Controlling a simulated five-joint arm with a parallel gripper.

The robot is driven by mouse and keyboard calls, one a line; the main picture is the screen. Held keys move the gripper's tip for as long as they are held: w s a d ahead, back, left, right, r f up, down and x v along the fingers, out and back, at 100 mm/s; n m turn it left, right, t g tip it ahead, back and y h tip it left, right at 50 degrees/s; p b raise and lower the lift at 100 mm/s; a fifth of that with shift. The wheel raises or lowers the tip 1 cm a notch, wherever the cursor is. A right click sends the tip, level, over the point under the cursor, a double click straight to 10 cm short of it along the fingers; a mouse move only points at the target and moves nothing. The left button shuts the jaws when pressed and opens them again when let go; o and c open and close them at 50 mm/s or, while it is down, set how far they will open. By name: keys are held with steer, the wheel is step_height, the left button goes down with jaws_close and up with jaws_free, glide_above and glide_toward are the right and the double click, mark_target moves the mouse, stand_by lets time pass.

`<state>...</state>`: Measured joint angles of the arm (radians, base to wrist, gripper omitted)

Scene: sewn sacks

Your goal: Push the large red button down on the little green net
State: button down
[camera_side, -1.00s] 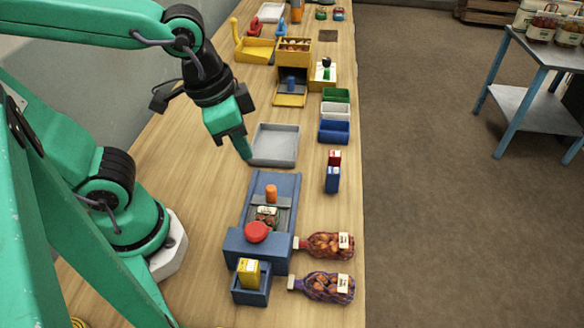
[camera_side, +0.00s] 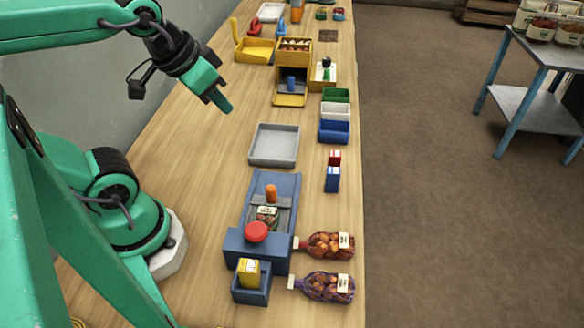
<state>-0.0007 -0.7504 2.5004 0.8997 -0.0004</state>
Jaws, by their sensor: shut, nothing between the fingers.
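The large red button (camera_side: 256,232) sits on top of the near end of a blue machine (camera_side: 232,246) on the bench. Just behind the button, a small net with a pale label (camera_side: 267,213) lies in the machine's channel; its green colour is hard to make out at this size. An orange peg (camera_side: 271,192) stands behind it. My gripper (camera_side: 223,104) is shut and empty. It is high above the bench, behind and to the left of the machine, well apart from the button.
A grey tray (camera_side: 251,157) lies behind the machine. A blue box with a yellow packet (camera_side: 249,272) stands in front. Two filled net sacks, one red (camera_side: 325,245) and one purple (camera_side: 327,287), lie to the right. Small green, white and blue bins (camera_side: 334,131) stand farther back.

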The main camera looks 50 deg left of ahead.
steer(key=shift+d, duration=0.15)
steer(key=n+g, duration=0.6)
steer(key=n, duration=0.3)
glide_above(256, 229)
steer(key=shift+r, duration=0.3)
steer(key=shift+f, duration=0.1)
step_height(256, 229, down, 14)
steer(key=shift+r, duration=0.1)
stand_by(0.9)
stand_by(0.3)
